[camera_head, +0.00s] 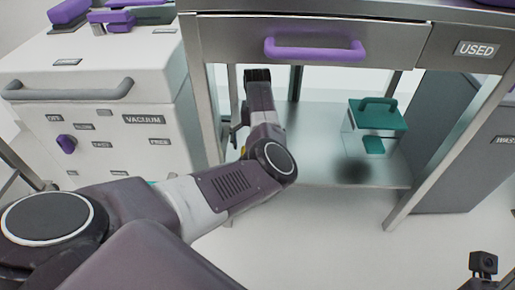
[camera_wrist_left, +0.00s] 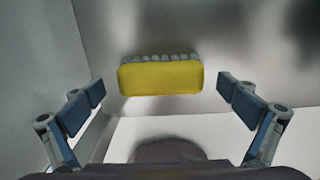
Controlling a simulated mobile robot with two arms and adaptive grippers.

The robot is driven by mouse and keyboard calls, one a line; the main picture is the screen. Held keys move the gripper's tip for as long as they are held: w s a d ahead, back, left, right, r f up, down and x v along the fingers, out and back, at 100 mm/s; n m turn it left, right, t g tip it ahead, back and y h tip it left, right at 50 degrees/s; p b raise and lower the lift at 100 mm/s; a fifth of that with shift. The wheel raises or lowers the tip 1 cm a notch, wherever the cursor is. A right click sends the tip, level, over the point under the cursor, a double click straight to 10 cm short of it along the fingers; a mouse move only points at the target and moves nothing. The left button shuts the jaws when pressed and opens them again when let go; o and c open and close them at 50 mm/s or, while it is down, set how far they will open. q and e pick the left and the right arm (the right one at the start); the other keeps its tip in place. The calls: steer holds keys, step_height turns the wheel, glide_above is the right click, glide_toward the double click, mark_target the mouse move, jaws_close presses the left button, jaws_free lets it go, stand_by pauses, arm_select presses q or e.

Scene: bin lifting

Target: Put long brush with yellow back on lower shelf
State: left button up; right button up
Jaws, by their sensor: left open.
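The brush with the yellow back (camera_wrist_left: 160,78) shows in the left wrist view, its yellow side toward the camera and its pale bristles along the upper edge. It is against a grey metal surface with a soft shadow around it. My left gripper (camera_wrist_left: 162,90) is open, with one finger on each side of the brush and a clear gap to both. In the head view my left arm reaches in at the left end of the lower shelf (camera_head: 320,125), and its fingers are mostly hidden. My right gripper's fingers do not show.
A green box with a handle (camera_head: 378,113) stands on the right of the lower shelf. A drawer with a purple handle (camera_head: 315,48) is above. Table legs flank the shelf. A white vacuum cabinet (camera_head: 100,75) stands left. The shelf's middle is clear.

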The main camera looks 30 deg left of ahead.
arm_select(q)
step_height(320, 180, up, 6)
steer(key=shift+f+p, duration=0.1)
steer(key=shift+p, duration=0.95)
steer(key=shift+d, duration=0.1)
